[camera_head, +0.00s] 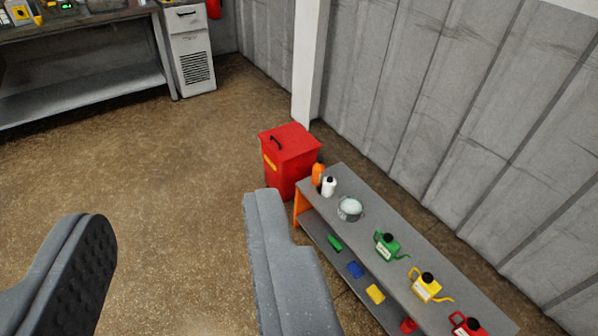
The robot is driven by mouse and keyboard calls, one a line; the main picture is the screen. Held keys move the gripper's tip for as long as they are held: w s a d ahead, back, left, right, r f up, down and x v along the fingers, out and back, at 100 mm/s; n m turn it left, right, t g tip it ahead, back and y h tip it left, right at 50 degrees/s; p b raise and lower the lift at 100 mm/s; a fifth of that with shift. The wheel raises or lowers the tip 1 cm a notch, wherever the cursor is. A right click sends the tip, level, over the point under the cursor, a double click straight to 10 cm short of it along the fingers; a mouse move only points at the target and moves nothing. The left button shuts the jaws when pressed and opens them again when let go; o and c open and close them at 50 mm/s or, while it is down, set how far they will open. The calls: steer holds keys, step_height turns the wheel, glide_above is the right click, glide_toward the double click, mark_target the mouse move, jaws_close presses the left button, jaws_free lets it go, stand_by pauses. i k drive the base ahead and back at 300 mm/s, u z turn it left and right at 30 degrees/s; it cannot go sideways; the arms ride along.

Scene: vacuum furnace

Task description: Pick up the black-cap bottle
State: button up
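A white bottle with a black cap (328,187) stands upright on the far end of a grey bench (412,240). An orange bottle (317,174) stands close beside it, further back; its top is small and hard to make out. My gripper (178,218) is open, with its two grey fingers wide apart and only brown floor showing between them. The bench and the bottles lie to the right of the right finger, further away. Nothing is held.
A red bin (289,158) stands at the bench's far end. A bowl (350,208) and green (389,246), yellow (427,286) and red cans (467,325) stand along the bench. Small coloured items lie on its lower shelf. A wall runs behind. The floor left is clear.

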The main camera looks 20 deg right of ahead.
mark_target(329, 182)
steer(key=u, duration=0.1)
steer(key=i, duration=1.35)
steer(key=z, duration=0.4)
steer(key=i, duration=1)
steer(key=z, duration=0.25)
